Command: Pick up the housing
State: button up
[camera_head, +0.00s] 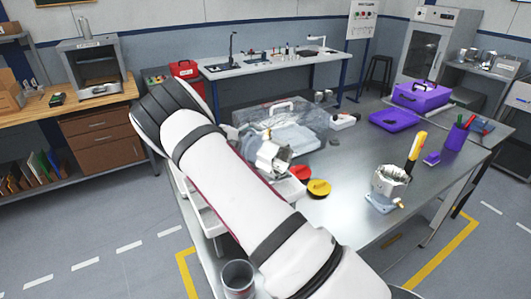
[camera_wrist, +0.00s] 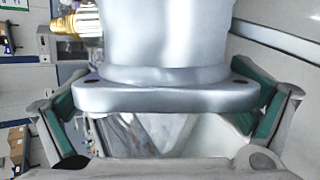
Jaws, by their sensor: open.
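A silver-grey machined housing (camera_wrist: 165,40) fills the upper middle of the wrist view. Its flat flange (camera_wrist: 165,97) has a hole near each end, and a brass fitting (camera_wrist: 80,24) sticks out at the left. My gripper (camera_wrist: 168,108) is open, with a green-padded finger on either side of the flange; I cannot tell whether they touch it. In the head view, a metallic housing (camera_head: 272,157) shows just past my arm, its lower part hidden. Another housing (camera_head: 390,180) with a brass fitting stands upright on the table (camera_head: 345,215), clear of my arm. My gripper is hidden there behind my arm.
A clear lidded case (camera_head: 280,117) stands behind the nearer housing. Red and yellow round pieces (camera_head: 318,187) lie to its right. A purple case (camera_head: 421,96), a purple cup (camera_head: 456,137) and a yellow tool (camera_head: 416,147) are at the right. The table's middle is mostly bare.

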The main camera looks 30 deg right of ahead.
aim_at(252, 137)
jog(key=shift+c, duration=0.6)
jog(key=shift+d+r, duration=0.1)
jog(key=c, duration=1.7)
jog(key=shift+w+r+b, duration=0.1)
jog(key=shift+r+b, duration=0.2)
jog(key=shift+r, duration=1.5)
jog(key=s+d+r, duration=0.1)
jog(key=s+d, duration=0.2)
jog(key=s, duration=0.4)
jog(key=s+d, duration=0.4)
jog(key=s, duration=0.3)
jog(key=shift+s+a+r+p, duration=0.15)
jog(key=shift+r+p, duration=0.5)
jog(key=shift+r, duration=0.95)
jog(key=shift+s+d+r+p, duration=0.15)
jog(key=shift+r+p, duration=0.45)
jog(key=shift+r, duration=0.95)
